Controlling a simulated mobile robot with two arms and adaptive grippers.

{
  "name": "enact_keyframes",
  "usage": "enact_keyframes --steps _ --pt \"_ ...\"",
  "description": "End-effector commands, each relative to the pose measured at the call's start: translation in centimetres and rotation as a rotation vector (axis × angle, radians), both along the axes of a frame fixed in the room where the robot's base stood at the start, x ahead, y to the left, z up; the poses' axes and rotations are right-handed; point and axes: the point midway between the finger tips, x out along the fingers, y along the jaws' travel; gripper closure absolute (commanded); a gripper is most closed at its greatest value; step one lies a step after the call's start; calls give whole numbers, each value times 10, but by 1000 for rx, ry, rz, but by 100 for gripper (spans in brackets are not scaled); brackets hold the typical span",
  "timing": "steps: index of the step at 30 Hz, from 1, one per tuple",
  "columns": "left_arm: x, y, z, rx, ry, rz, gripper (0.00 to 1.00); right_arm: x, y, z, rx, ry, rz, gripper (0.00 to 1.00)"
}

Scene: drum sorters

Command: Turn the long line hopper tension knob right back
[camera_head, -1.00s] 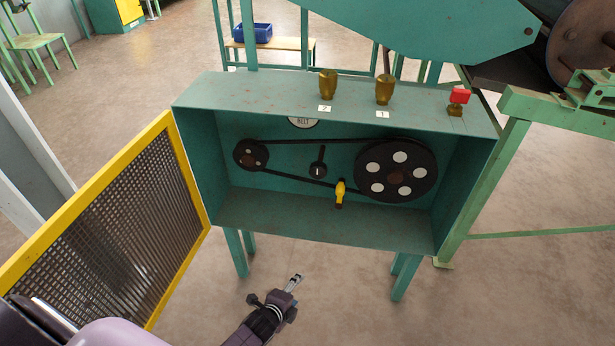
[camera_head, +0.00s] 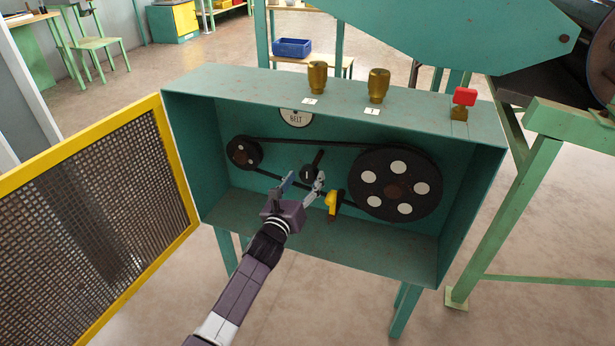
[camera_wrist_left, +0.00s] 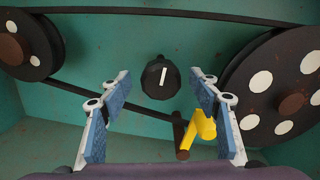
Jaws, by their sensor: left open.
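A black round knob (camera_head: 307,173) with a white mark sits on the back wall of the open green belt box (camera_head: 470,150), between the two pulleys. In the left wrist view, the knob (camera_wrist_left: 160,78) is straight ahead, its white mark nearly upright. My left gripper (camera_head: 304,183) is open and empty, reaching into the box front just before the knob. In the left wrist view, its fingers (camera_wrist_left: 160,98) stand either side of the knob's line, apart from it. A yellow-handled part (camera_head: 332,202) is just right of the gripper. My right gripper is not in view.
A belt joins a small pulley (camera_head: 244,153) and a large pulley (camera_head: 397,187). The yellow-framed mesh door (camera_head: 95,200) stands open at left. Two brass knobs (camera_head: 317,77) (camera_head: 379,85) and a red switch (camera_head: 464,97) are on top of the box.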

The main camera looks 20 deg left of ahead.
Motion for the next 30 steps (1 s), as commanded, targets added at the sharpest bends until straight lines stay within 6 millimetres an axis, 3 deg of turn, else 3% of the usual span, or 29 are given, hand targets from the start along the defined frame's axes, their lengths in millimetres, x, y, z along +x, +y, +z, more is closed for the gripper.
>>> enact_keyframes --steps 6,17,28,30 --pt "25 -1 -1 -1 1 0 44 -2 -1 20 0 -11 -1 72" --pt "30 -2 -1 -3 1 0 44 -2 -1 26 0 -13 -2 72" --pt "30 -1 -1 -3 2 -1 83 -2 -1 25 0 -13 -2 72" --pt "30 -1 -1 -3 2 -1 86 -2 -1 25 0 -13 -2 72"
